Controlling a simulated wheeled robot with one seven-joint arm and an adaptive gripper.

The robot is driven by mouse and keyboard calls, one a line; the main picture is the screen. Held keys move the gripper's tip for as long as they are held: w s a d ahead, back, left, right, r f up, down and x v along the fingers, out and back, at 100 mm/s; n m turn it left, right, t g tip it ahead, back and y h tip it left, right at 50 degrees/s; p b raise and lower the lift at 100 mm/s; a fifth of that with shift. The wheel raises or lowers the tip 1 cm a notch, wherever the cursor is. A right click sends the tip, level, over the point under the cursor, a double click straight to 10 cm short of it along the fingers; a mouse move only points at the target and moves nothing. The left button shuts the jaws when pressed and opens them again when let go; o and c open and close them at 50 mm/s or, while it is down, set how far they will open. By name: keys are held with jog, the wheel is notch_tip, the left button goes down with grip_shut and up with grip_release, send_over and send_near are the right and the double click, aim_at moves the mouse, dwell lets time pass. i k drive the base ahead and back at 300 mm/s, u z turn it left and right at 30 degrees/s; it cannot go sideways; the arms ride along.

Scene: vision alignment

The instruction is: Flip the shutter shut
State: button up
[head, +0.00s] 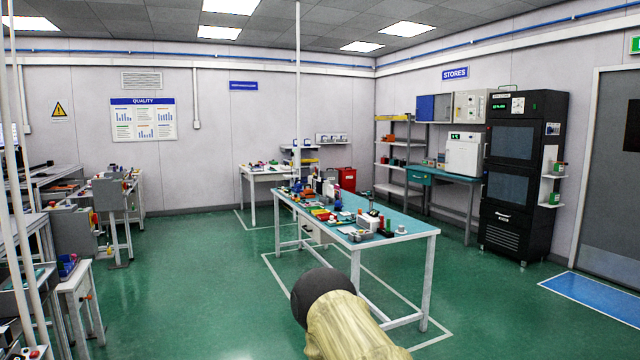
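I cannot pick out the shutter for certain; the small items on the blue-topped workbench (405,222) are too small to tell apart. The bench stands ahead, right of the picture's middle, with several small coloured items and devices crowded along its left and middle part. A white-and-grey device (368,221) sits near its middle. My gripper is not in view. A rounded black and pale, wood-patterned shape, which looks like part of my arm, fills the bottom middle and hides some floor in front of the bench.
Benches with machines line the left side. A small table (262,172) stands by the back wall. A black cabinet (523,180), shelving (392,160) and a side bench (446,177) stand at the right. Green floor (190,270) is clear left of the workbench.

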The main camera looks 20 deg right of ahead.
aim_at(319, 184)
jog(key=z, duration=0.3)
jog(key=i, duration=2.25)
jog(key=z, duration=0.45)
jog(key=i, duration=2.85)
jog(key=u, duration=0.1)
